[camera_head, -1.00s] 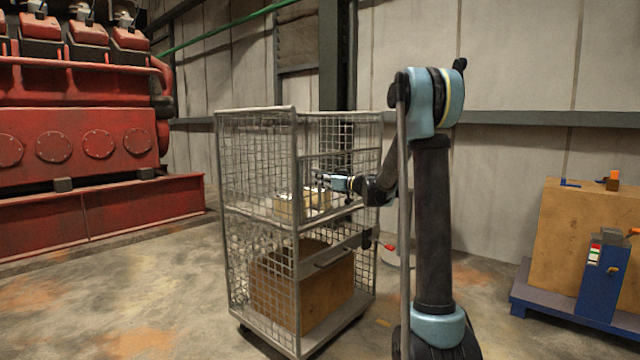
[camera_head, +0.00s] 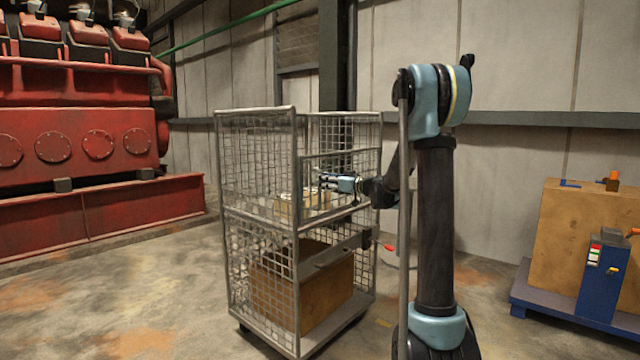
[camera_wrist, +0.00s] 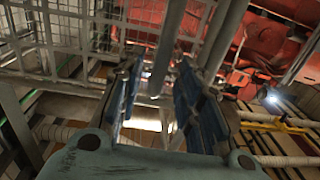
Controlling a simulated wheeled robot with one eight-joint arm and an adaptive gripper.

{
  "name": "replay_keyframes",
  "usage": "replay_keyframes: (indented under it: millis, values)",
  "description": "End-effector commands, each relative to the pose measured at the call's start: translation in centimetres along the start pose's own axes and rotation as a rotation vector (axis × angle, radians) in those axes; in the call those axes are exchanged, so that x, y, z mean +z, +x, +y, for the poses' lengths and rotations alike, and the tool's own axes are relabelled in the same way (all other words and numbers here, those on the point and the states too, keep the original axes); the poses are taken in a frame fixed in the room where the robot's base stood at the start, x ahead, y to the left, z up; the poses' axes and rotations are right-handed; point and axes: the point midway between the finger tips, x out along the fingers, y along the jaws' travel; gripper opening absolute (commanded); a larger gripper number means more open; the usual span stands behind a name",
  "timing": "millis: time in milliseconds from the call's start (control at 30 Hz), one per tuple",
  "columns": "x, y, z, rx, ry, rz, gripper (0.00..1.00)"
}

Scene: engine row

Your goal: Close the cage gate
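The cage (camera_head: 297,200) is a grey wire-mesh trolley in the middle of the head view. Its right-hand side has a low mesh panel with a grey cross plate (camera_head: 335,250), which carries a handle, and a red-tipped lever (camera_head: 388,248) at its right end. I cannot tell for certain which panel is the gate or how far it stands open. My gripper (camera_head: 324,180) is at the upper part of that side, seen against the mesh. In the wrist view my gripper (camera_wrist: 160,100) has its blue-padded fingers apart. A grey bar (camera_wrist: 170,45) shows beyond and between them; contact is unclear.
A pale box (camera_head: 290,205) sits on the cage's upper level and a large brown box (camera_head: 325,300) below. A red engine (camera_head: 80,120) stands at the left. A blue pallet (camera_head: 560,315) with a brown crate stands at the right. Floor left of the cage is clear.

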Motion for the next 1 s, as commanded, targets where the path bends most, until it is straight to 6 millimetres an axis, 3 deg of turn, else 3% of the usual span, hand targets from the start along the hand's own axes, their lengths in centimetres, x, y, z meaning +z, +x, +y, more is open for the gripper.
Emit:
replay_keyframes:
  millis: [200,433,1000]
  values:
    - [0.1,-4.4,0.1,0.003,0.000,0.000,0.33]
    - [0.1,-7.6,0.1,0.002,0.001,-0.001,0.33]
    - [0.2,-8.7,-0.3,-0.004,0.005,-0.009,0.33]
